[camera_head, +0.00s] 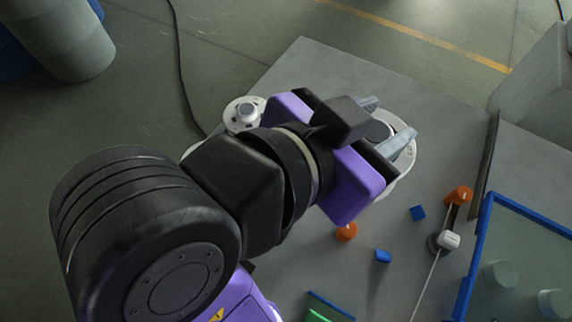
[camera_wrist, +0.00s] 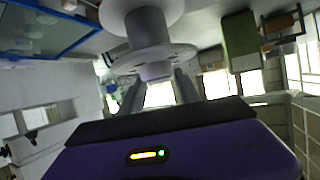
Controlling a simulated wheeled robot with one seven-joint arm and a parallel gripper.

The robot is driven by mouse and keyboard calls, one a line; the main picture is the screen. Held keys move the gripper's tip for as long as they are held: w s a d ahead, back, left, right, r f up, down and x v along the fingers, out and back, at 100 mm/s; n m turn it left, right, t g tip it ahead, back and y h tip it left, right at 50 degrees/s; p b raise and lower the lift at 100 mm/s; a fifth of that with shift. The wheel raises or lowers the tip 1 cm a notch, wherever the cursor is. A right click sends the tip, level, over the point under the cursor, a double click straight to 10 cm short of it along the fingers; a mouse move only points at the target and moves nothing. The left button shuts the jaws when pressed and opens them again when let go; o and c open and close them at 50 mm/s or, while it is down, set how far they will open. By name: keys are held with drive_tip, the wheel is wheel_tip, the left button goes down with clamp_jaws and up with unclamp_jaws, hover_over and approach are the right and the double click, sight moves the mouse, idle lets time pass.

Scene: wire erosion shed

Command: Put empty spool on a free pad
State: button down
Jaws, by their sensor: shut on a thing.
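My gripper (camera_head: 386,124) is at the upper middle of the head view, over the grey table. Its two grey fingers are shut on a pale grey-white spool (camera_head: 405,165), which is partly hidden by the gripper. In the wrist view the spool (camera_wrist: 150,30) has a bare core between wide flanges, and its near end lies between the fingers. I cannot clearly pick out any pad.
A blue-rimmed tray (camera_head: 481,235) at right holds pale round pieces (camera_head: 500,273). Orange (camera_head: 346,232) and blue (camera_head: 417,213) small pieces lie on the table (camera_head: 300,68).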

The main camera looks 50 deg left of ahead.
drive_tip(key=s+a+n+y+b, duration=0.2)
drive_tip(key=s+a+n+y, duration=0.25)
drive_tip(key=s+a, duration=0.5)
wheel_tip(320, 180, down, 19)
drive_tip(key=shift+s+g+b, duration=0.2)
drive_tip(key=shift+g+b, duration=0.15)
drive_tip(key=shift+g, duration=0.05)
drive_tip(key=shift+f+y, duration=0.1)
drive_tip(key=shift+y, duration=0.15)
drive_tip(key=shift+f, duration=0.1)
drive_tip(key=c, duration=0.9)
unclamp_jaws()
drive_tip(key=shift+o, duration=0.2)
